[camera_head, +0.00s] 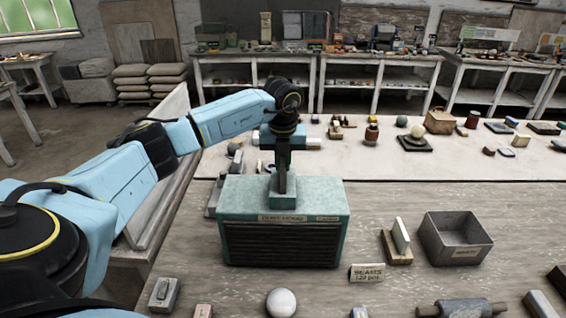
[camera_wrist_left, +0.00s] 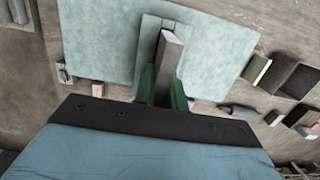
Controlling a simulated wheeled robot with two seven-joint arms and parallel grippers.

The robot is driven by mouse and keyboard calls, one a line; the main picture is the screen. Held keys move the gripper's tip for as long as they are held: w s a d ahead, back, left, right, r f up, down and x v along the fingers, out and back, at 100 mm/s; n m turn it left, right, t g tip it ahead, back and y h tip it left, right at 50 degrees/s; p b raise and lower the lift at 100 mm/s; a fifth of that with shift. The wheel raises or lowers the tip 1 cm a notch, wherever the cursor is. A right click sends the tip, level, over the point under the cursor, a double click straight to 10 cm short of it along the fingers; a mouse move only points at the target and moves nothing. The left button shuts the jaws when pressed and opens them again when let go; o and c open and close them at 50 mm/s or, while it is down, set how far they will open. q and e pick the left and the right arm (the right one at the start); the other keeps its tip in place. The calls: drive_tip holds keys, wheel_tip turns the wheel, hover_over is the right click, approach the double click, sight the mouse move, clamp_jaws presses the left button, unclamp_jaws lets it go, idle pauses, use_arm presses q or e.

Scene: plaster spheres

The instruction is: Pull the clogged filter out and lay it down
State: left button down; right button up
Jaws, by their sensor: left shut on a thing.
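A teal box-shaped housing (camera_head: 240,195) with a dark louvred front stands on the table, with a raised collar (camera_head: 283,198) on its top. My left gripper (camera_head: 283,172) points straight down over the collar. In the left wrist view its green fingers (camera_wrist_left: 164,88) are shut on a narrow grey slab, the filter (camera_wrist_left: 169,55), which stands upright at the collar. The filter's lower end is hidden, so I cannot tell how deep it sits. My right gripper is not in view.
Right of the housing are a slotted stand (camera_head: 397,256) with a pale slab (camera_head: 401,236) and an open grey bin (camera_head: 456,259). A small label (camera_head: 367,272) and a white sphere (camera_head: 281,303) are in front. Bare table lies between the housing and the stand.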

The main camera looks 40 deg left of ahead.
use_arm(q)
drive_tip(key=shift+r+p, duration=1.35)
drive_tip(key=shift+r, duration=0.8)
drive_tip(key=shift+s+f, duration=0.1)
idle(0.4)
